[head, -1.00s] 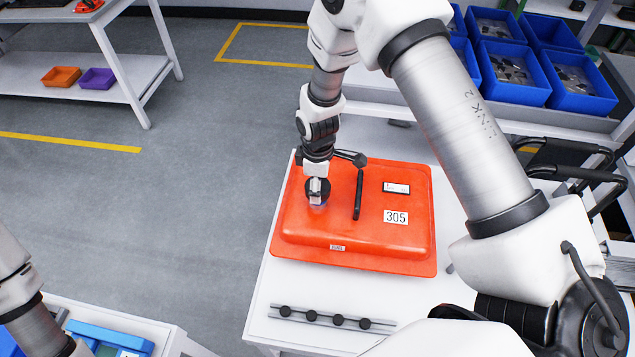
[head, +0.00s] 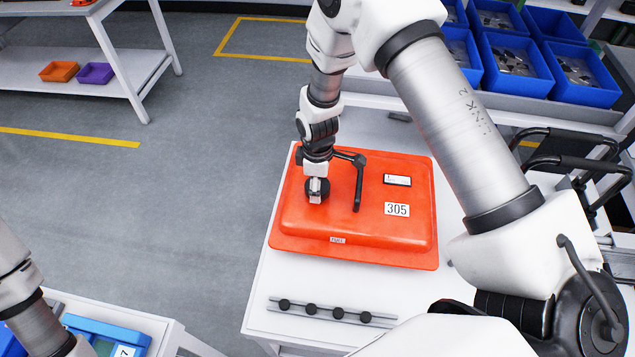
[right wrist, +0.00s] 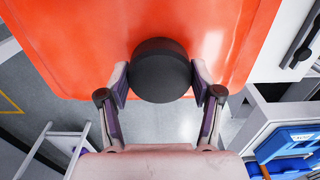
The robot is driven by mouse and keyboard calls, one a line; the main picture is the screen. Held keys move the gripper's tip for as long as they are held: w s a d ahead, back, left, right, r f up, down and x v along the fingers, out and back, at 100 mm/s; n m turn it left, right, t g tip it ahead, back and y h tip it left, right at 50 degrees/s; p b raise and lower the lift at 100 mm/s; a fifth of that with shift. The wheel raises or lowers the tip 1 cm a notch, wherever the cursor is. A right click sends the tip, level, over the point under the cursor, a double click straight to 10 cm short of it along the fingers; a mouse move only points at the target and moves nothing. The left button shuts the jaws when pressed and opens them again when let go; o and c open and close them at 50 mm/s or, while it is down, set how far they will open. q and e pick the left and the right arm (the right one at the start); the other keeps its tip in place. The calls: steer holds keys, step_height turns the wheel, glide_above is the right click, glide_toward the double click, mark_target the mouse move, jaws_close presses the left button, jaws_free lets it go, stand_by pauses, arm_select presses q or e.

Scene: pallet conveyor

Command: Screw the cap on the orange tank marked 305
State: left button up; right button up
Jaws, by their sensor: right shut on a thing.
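The orange tank (head: 400,240) marked 305 lies flat on a white table, with its number label (head: 397,209) on the right of its top. My right gripper (head: 316,192) reaches down over the left part of the tank top. It is shut on a round black cap (right wrist: 160,72), which sits between both fingers in the right wrist view. The cap is in front of the orange surface (right wrist: 60,40) there; I cannot tell whether it touches or is seated, as the spot beneath is hidden. My left arm shows at the lower left, its gripper outside the picture.
A grey rail (head: 332,314) with several black knobs lies on the table in front of the tank. Blue bins (head: 582,75) with parts stand at the back right. A blue container (head: 105,334) is at the lower left. A shelf holds orange (head: 59,71) and purple (head: 96,73) trays.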

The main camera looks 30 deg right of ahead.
steer(key=o, duration=1.2)
step_height(320, 180, up, 12)
